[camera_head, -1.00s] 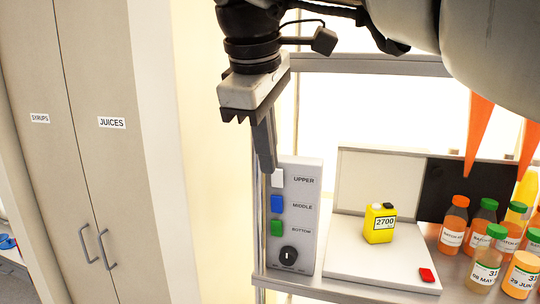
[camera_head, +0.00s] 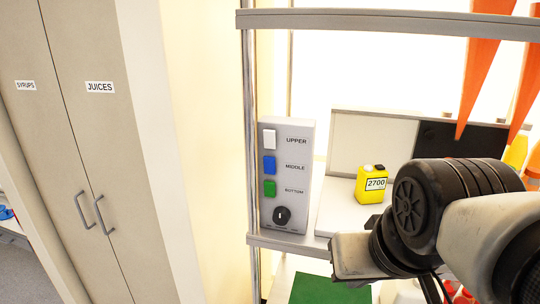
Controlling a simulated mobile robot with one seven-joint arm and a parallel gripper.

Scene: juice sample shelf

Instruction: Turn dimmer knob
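The dimmer knob (camera_head: 282,214) is a round black dial with a light pointer mark, low on a grey control panel (camera_head: 303,222). Above it the panel has a white UPPER switch (camera_head: 269,140), a blue MIDDLE switch (camera_head: 269,166) and a green BOTTOM switch (camera_head: 269,188). The panel stands upright at the left end of the shelf. My gripper (camera_head: 352,257) is to the right of the knob and lower in the picture, apart from it. Its grey body shows, but its fingers cannot be made out.
My arm covers the right part of the shelf. A green surface (camera_head: 318,291) lies below the shelf. Cabinets labelled SYRUPS and JUICES (camera_head: 96,150) stand at left.

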